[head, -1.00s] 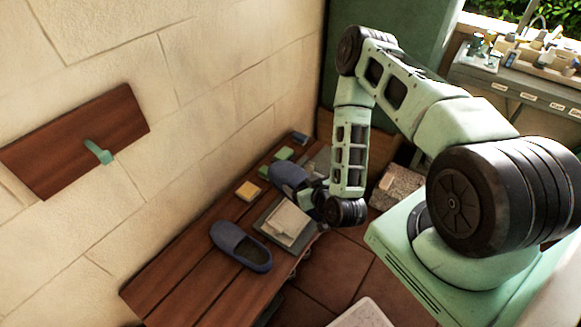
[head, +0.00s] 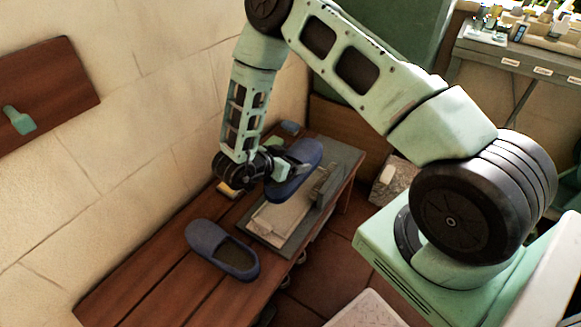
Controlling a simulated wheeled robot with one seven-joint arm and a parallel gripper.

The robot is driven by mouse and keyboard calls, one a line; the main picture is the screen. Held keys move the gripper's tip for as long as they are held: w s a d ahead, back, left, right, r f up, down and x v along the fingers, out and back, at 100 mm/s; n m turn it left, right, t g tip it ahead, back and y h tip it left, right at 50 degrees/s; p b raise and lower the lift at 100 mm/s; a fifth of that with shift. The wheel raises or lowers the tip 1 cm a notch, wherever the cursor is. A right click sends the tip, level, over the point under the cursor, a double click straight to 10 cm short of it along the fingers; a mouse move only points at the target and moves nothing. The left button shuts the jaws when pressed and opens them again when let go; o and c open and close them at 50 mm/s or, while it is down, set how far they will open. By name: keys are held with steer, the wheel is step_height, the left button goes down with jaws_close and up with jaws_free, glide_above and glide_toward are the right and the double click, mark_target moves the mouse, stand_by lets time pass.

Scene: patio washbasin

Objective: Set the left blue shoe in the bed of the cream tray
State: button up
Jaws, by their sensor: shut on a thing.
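My gripper (head: 275,170) is shut on a blue shoe (head: 300,178). It holds the shoe from its left side, tilted, above the far part of the wooden bench. A second blue shoe (head: 208,240) lies on the bench in front, toe to the upper left and dark opening to the lower right. I cannot tell which is the left-foot shoe. A pale cream, shallow tray-like piece (head: 365,312) shows at the bottom edge, cut off by the frame. The fingertips are partly hidden by the wrist and shoe.
The wooden bench (head: 150,285) runs along the stone wall. A grey board (head: 285,246) with pale cloth or paper lies beside the second shoe. A yellow block (head: 228,188) sits near my wrist. A wooden wall panel (head: 60,85) and a grey shelf (head: 480,52) stand apart.

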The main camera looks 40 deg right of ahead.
steer(key=shift+s+a+f, duration=0.1)
steer(key=shift+a, duration=0.05)
step_height(320, 180, down, 4)
steer(key=b, duration=0.4)
steer(key=shift+f+b, duration=0.1)
steer(key=shift+b, duration=0.3)
steer(key=shift+f+b, duration=1.2)
steer(key=shift+f, duration=2.05)
steer(key=o, duration=1.4)
steer(key=shift+c, duration=0.2)
steer(key=p+v, duration=0.3)
steer(key=v, duration=1.4)
steer(key=shift+w+a, duration=0.15)
steer(key=shift+w, duration=0.05)
